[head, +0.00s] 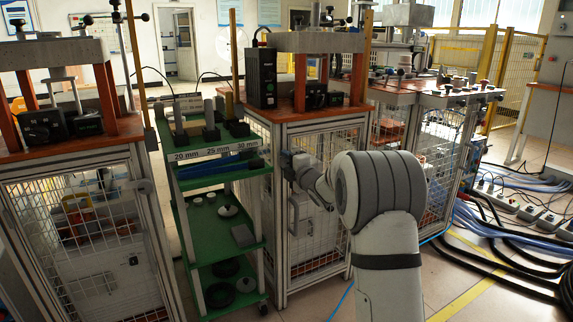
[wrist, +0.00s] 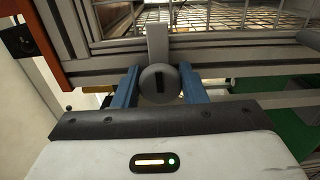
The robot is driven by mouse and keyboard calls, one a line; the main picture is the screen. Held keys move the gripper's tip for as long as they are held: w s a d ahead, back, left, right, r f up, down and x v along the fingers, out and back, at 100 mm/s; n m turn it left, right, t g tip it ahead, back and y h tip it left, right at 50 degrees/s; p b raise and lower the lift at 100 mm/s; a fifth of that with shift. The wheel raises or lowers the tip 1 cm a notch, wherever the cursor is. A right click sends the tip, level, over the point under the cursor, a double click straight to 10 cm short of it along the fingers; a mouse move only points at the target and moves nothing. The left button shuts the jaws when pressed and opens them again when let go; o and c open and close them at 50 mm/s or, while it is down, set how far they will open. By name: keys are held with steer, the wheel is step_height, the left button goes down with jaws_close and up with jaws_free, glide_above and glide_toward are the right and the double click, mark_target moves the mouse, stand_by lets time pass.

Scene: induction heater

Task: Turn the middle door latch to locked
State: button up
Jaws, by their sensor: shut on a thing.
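In the wrist view the door latch (wrist: 157,85) is a round grey knob with a dark slot. A pale bar (wrist: 157,42) runs from it toward the top of the picture, across the metal door frame. My gripper (wrist: 158,72) has its two blue fingers on either side of the knob, shut on it. In the head view my gripper (head: 289,163) is at the upper left of the middle cabinet's mesh door (head: 312,252). My arm covers part of that door, and the latch itself cannot be made out there.
A green shelf cart (head: 222,269) with weights and tools stands close left of the middle cabinet. Another mesh cabinet (head: 85,265) is at far left. A black box (head: 262,78) sits on the middle cabinet's top. Cables (head: 500,228) lie on the floor at right.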

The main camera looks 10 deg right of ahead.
steer(key=o, duration=0.9)
steer(key=shift+o, duration=0.2)
steer(key=shift+s, duration=0.1)
steer(key=p+v, duration=0.2)
steer(key=v, duration=0.5)
steer(key=shift+s, duration=0.25)
steer(key=shift+d, duration=0.1)
